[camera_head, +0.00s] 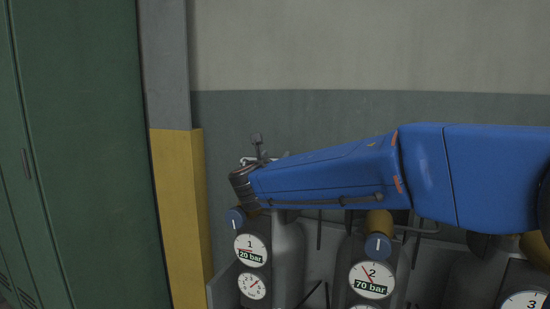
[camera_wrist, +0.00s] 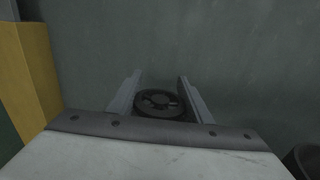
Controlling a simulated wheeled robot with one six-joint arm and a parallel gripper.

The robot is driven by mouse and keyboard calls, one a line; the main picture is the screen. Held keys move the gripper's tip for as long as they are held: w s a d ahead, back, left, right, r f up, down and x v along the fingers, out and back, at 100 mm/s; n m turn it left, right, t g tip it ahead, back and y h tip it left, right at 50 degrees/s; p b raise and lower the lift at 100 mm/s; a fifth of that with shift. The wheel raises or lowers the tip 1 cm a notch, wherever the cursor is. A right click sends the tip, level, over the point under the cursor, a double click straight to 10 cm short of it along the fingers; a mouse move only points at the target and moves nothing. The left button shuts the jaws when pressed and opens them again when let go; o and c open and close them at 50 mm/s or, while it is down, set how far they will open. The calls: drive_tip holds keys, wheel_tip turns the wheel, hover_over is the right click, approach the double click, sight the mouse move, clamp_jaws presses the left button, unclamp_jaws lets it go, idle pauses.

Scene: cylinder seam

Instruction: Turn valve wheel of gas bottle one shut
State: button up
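Gas bottle one (camera_head: 289,255) is a grey cylinder behind a round gauge (camera_head: 251,250) marked 1 and "20 bar". Its valve wheel (camera_wrist: 158,103) shows in the wrist view as a dark round spoked wheel. My gripper (camera_wrist: 160,88) is open, with one grey finger on each side of the wheel. Whether the fingers touch the rim cannot be told. The near edge of the wheel meets the gripper's dark front plate in the picture.
Bottle two, with a gauge (camera_head: 371,279) reading 70 bar, stands to the right. Part of gauge three (camera_head: 524,301) shows at the right edge. A yellow and grey pillar (camera_head: 180,215) and green lockers (camera_head: 85,150) stand left. A plain wall (camera_head: 370,50) lies behind.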

drive_tip(key=c, duration=0.3)
drive_tip(key=shift+c, duration=0.2)
drive_tip(key=shift+h, duration=0.3)
drive_tip(key=m+g+h, duration=0.1)
drive_tip(key=m+h, duration=0.1)
drive_tip(key=d+m+g+h, duration=0.1)
drive_tip(key=m+h, duration=0.1)
drive_tip(key=h, duration=0.1)
drive_tip(key=m+g+h, duration=0.1)
drive_tip(key=h, duration=0.1)
drive_tip(key=shift+s+d+m+h, duration=0.2)
drive_tip(key=shift+s+m+h, duration=0.05)
drive_tip(key=shift+m+h, duration=0.15)
drive_tip(key=m+g+h, duration=0.2)
drive_tip(key=d+m+g+h, duration=0.1)
drive_tip(key=g, duration=0.1)
drive_tip(key=shift+s+h, duration=0.4)
drive_tip(key=shift+s+d+m+g+h, duration=0.2)
drive_tip(key=shift+m+g+h, duration=0.4)
drive_tip(key=shift+m+g, duration=0.4)
drive_tip(key=shift+s+d+m+g+h, duration=0.1)
drive_tip(key=shift+s+m+g+h, duration=0.2)
drive_tip(key=shift+m+g+h, duration=0.65)
drive_tip(key=shift+g+y, duration=0.25)
drive_tip(key=shift+g, duration=0.1)
